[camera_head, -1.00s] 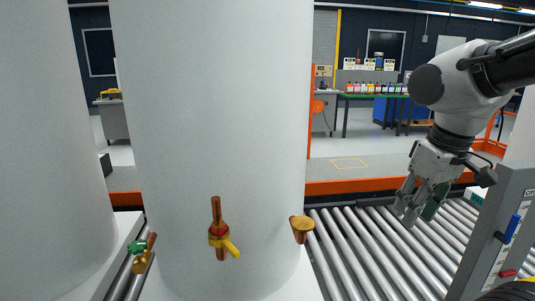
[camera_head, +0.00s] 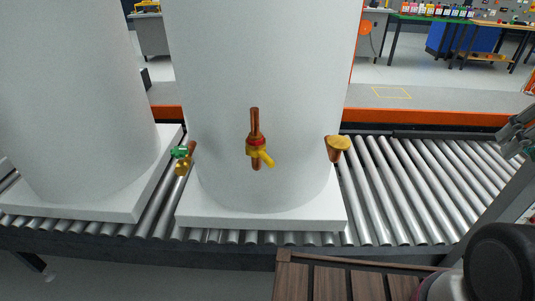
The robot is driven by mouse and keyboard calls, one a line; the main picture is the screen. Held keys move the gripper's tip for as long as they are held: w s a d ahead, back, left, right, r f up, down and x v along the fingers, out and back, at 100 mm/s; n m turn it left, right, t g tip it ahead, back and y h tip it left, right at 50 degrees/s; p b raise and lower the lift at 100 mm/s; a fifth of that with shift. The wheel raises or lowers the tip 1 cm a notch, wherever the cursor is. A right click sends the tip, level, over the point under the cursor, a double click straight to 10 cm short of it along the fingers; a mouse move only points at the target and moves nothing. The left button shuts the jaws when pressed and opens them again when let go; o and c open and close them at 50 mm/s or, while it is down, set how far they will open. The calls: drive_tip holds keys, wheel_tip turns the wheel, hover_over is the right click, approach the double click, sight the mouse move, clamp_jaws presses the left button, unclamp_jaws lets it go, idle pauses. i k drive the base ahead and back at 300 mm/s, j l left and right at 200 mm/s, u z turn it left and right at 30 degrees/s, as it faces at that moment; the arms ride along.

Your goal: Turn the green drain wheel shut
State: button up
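The green drain wheel (camera_head: 180,153) sits on a small brass valve (camera_head: 183,168) at the lower left side of the middle white tank (camera_head: 262,70). It is small in the view, and I cannot tell how far it is turned. My gripper (camera_head: 516,138) shows only in part at the right edge, far to the right of the wheel and touching nothing that I can see. Its fingers are cut off by the frame, so its opening is hidden.
The tank stands on a white base (camera_head: 262,222) on a roller conveyor (camera_head: 405,190). Another tank (camera_head: 75,90) stands left. Slatted wood (camera_head: 340,282) lies in front.

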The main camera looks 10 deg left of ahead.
sight(179, 152)
drive_tip(key=u, duration=1.4)
